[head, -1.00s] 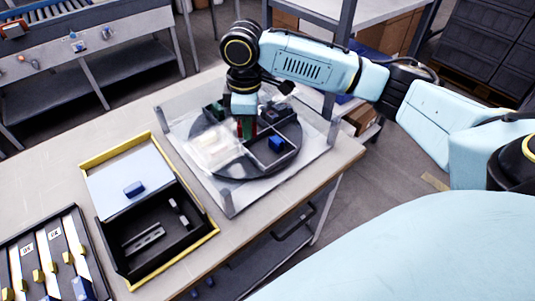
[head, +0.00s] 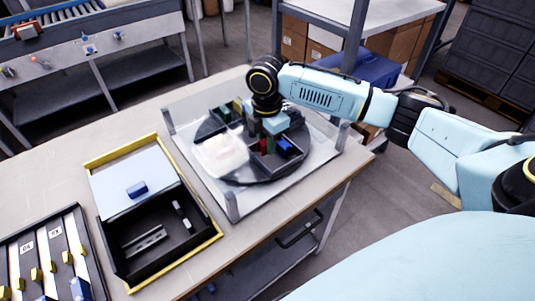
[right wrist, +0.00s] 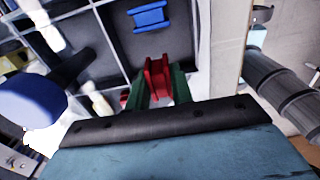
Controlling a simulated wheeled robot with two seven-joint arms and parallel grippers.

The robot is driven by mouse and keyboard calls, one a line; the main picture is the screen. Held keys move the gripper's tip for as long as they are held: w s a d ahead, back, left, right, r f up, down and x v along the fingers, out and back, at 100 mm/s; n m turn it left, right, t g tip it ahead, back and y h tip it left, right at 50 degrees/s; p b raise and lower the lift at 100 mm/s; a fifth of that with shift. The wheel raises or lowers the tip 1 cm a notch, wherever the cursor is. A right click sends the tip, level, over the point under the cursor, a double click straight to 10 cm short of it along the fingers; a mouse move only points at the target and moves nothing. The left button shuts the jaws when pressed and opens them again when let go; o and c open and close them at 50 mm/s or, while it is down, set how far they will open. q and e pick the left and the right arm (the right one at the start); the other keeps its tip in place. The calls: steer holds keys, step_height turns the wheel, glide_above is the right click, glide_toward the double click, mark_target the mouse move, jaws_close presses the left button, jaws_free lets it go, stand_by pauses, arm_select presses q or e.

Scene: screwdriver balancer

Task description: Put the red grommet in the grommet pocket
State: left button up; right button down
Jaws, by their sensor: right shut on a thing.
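My right gripper (head: 268,138) is over the round divided tray (head: 240,178), pointing down. Its green-padded fingers are shut on the red grommet (right wrist: 157,80), which also shows in the head view (head: 263,146). The red grommet is at a dark compartment of the tray, near a blue grommet (right wrist: 149,17). The blue one lies just right of it in the head view (head: 285,147). I cannot tell whether the red grommet touches the compartment floor. My left gripper is not in view.
Pale dividers (right wrist: 112,38) separate the tray's compartments. A clear square guard with grey corner posts (head: 232,206) surrounds the tray. A yellow-edged black box (head: 150,255) with a pale lid (head: 120,178) stands to the left on the bench.

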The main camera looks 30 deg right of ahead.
mark_target(267, 162)
step_height(267, 162, down, 4)
steer(key=shift+f+b, duration=0.25)
steer(key=shift+b, duration=0.1)
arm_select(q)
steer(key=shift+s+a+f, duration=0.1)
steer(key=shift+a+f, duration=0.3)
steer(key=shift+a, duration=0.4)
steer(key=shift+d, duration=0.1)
arm_select(e)
steer(key=shift+f, duration=0.1)
steer(key=c, duration=1.2)
jaws_free()
steer(key=shift+c, duration=0.2)
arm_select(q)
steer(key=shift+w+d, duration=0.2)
arm_select(e)
step_height(267, 162, up, 12)
steer(key=shift+f+p, duration=0.1)
steer(key=shift+p, duration=0.9)
steer(key=shift+r, duration=0.3)
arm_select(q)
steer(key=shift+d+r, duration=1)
